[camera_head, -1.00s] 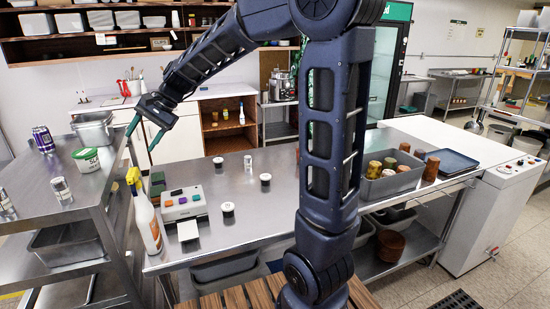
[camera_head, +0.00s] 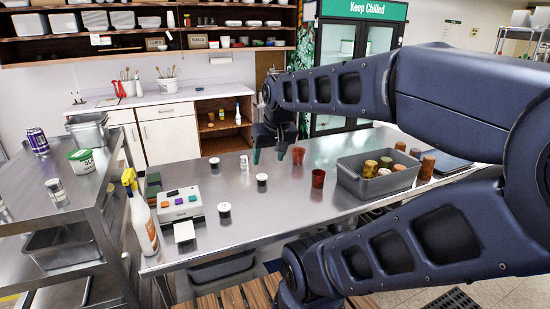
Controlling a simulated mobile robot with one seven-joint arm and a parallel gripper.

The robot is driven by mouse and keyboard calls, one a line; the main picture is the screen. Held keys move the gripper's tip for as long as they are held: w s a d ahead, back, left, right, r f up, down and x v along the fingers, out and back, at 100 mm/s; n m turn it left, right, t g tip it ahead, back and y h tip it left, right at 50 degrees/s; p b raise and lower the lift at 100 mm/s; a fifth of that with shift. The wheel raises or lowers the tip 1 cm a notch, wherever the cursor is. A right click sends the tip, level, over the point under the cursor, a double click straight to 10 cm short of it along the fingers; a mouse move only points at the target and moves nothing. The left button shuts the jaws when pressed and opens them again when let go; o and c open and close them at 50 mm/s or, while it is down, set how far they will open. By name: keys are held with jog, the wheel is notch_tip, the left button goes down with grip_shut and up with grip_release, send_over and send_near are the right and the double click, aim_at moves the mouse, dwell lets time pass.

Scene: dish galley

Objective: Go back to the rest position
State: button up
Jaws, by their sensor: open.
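My gripper (camera_head: 269,155) is over the far middle of the steel table (camera_head: 235,218), pointing down, with its two teal fingertips apart and nothing between them. My arm comes in from the right side of the view, folded, and hides part of the table's right end. Near the gripper stand a small white can (camera_head: 244,163) to its left and a reddish-brown cup (camera_head: 298,155) to its right. A dark-topped cup (camera_head: 262,182) stands in front of it.
A grey bin (camera_head: 348,178) holds several cups, with a red cup (camera_head: 318,178) beside it. A spray bottle (camera_head: 143,222) and a label printer (camera_head: 180,204) stand at the table's left end. A steel side table (camera_head: 50,215) is at left.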

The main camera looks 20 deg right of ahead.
jog(key=shift+s+d+f, duration=0.3)
jog(key=shift+s+d, duration=0.25)
jog(key=shift+d, duration=0.1)
jog(key=shift+o, duration=0.4)
dwell(1.0)
jog(key=o, duration=0.3)
jog(key=shift+w, duration=0.1)
jog(key=o, duration=0.4)
jog(key=shift+w+r, duration=0.25)
jog(key=shift+w, duration=0.05)
jog(key=shift+o, duration=0.6)
jog(key=w+d+r+g, duration=0.1)
jog(key=w+r, duration=0.2)
jog(key=w, duration=0.6)
jog(key=shift+d, duration=0.2)
jog(key=w+d+f+g, duration=0.1)
jog(key=w+d+f, duration=0.2)
jog(key=w, duration=0.7)
jog(key=w+d+f+g, duration=0.1)
jog(key=w+d+f, duration=0.2)
jog(key=w, duration=0.8)
jog(key=w+d+f+g, duration=0.1)
jog(key=w+d+f, duration=0.15)
jog(key=w, duration=0.75)
notch_tip(320, 180, down, 10)
jog(key=shift+r, duration=0.2)
